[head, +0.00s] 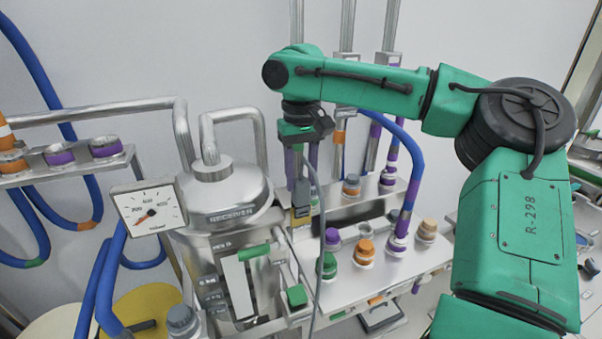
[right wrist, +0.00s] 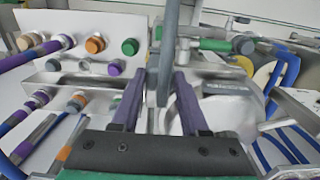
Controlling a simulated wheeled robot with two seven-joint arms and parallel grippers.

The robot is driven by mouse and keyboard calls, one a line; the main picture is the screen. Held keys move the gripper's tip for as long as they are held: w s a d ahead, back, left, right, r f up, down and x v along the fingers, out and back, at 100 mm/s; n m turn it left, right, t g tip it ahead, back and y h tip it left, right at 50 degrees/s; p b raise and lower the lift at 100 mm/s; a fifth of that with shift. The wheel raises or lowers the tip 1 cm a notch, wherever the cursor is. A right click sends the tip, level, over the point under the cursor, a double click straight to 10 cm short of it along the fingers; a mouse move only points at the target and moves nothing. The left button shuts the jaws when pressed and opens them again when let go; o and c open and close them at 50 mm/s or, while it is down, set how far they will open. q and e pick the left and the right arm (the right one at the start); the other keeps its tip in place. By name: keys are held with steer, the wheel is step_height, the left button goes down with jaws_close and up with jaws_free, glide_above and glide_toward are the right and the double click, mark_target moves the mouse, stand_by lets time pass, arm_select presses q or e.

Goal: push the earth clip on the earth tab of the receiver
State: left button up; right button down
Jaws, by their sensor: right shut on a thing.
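The receiver (head: 225,195) is a silver vessel with its name on a band, left of centre in the head view; its side also shows in the right wrist view (right wrist: 235,112). My right gripper (head: 301,190) points down just right of the receiver's lid, apart from it. Its purple fingers are shut on the earth clip (head: 301,214), a small brass and dark piece at the fingertips. A grey cable (head: 319,250) hangs down beside it and crosses between the fingers in the right wrist view (right wrist: 166,50). I cannot make out the earth tab. My left gripper is out of view.
A metal rack (head: 375,283) with coloured caps and hose ends stands to the right of the receiver. A green handle (head: 253,252) sticks out at the receiver's front.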

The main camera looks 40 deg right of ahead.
steer(key=shift+f, duration=0.4)
stand_by(0.3)
steer(key=shift+c, duration=1.7)
jaws_free()
step_height(320, 180, up, 15)
steer(key=shift+f, duration=0.2)
